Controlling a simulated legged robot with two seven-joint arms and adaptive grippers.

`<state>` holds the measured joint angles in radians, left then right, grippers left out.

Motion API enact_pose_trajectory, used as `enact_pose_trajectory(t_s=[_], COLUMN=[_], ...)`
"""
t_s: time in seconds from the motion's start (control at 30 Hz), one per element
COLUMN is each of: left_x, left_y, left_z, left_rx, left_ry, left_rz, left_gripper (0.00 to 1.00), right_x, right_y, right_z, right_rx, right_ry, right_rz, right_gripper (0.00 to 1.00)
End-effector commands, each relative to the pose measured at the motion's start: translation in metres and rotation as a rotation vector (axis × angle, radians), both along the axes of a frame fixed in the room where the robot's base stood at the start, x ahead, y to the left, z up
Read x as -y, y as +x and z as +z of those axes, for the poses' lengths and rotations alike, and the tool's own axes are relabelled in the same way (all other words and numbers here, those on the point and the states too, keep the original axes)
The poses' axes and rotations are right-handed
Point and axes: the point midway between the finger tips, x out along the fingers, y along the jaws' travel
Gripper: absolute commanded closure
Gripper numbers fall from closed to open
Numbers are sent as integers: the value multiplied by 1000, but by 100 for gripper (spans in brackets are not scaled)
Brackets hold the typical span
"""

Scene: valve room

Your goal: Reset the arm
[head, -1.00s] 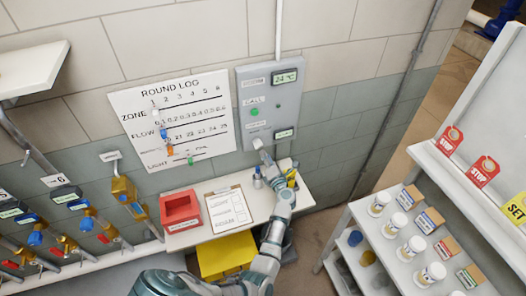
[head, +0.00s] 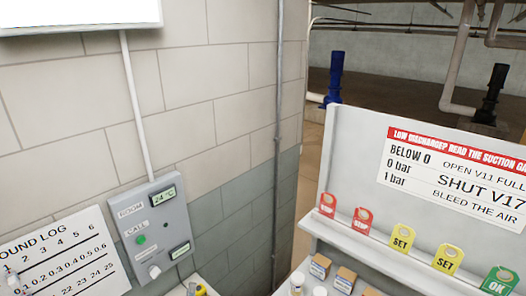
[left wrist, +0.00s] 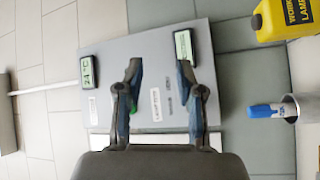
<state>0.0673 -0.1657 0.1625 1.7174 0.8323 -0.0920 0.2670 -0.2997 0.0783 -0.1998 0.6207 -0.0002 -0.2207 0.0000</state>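My left gripper (left wrist: 159,80) shows in the left wrist view. Its two dark fingers are apart with nothing between them. The grey wall panel (left wrist: 150,60) lies beyond the fingers, and a clear gap cannot be judged. The knob is not clearly visible in the left wrist view. I cannot make out either gripper in the head view.
A round log board (head: 60,255) hangs left of the panel. A shelf unit at right holds red, yellow and green tags (head: 401,238) below a sign (head: 455,172).

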Motion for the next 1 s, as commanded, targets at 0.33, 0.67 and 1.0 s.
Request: enact_pose_trajectory(t_s=[0.33,0.67,1.0], left_x=[81,61,44], left_y=[-187,-305,-356], left_z=[-121,-148,-182], left_rx=[-665,-1019,-1216], left_ry=[861,1135,1231], left_rz=[-624,-833,-930], left_gripper=[62,62,62], right_x=[0,0,2], right_y=[-1,-1,-1], right_z=[0,0,-2], right_rx=[-1,-1,-1], right_ry=[0,0,-2], right_rz=[0,0,1], right_gripper=[60,60,60])
